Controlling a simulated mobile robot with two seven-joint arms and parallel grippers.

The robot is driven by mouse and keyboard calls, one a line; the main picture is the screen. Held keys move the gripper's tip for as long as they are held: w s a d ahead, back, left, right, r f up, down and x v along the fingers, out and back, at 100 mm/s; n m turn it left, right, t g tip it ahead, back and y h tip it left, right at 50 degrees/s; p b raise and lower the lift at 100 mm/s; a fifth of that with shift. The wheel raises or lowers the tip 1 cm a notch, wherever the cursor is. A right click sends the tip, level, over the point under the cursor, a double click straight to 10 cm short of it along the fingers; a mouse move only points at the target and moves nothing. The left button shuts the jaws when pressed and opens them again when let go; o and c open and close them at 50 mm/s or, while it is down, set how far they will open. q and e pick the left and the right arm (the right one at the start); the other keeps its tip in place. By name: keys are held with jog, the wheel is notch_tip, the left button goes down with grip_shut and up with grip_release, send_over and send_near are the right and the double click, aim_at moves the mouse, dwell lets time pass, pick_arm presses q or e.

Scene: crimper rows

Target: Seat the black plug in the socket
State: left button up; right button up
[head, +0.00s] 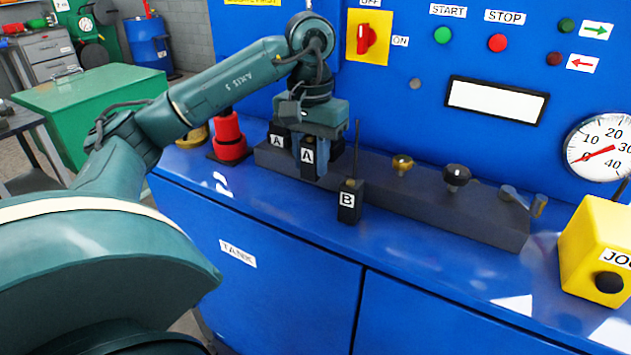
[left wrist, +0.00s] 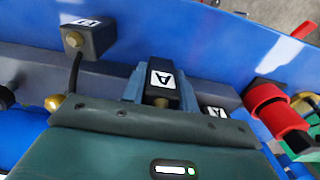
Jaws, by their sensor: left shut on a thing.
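A black plug with a white A label (head: 307,156) is held between the blue-grey fingers of my left gripper (head: 308,160). In the left wrist view the plug (left wrist: 160,92) shows between the two fingers (left wrist: 160,88). It is over or just in front of the dark grey rail (head: 440,205); I cannot tell whether it touches it. A dark block with another A label (head: 277,140) is on the rail just left of the gripper, partly hidden. A black block marked B (head: 349,200), with a thin upright cable, stands in front of the rail. My right gripper is out of view.
Brass (head: 402,163) and black (head: 456,176) knobs stand on the rail to the right. A red cylinder (head: 229,140) stands left of it. A yellow box (head: 598,245) is at the right. The blue bench front between is clear.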

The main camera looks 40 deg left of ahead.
aim_at(312, 176)
pick_arm(q)
jog(key=shift+f, duration=1.85)
jog(key=shift+f, duration=0.1)
jog(key=shift+f, duration=0.15)
jog(key=o, duration=1)
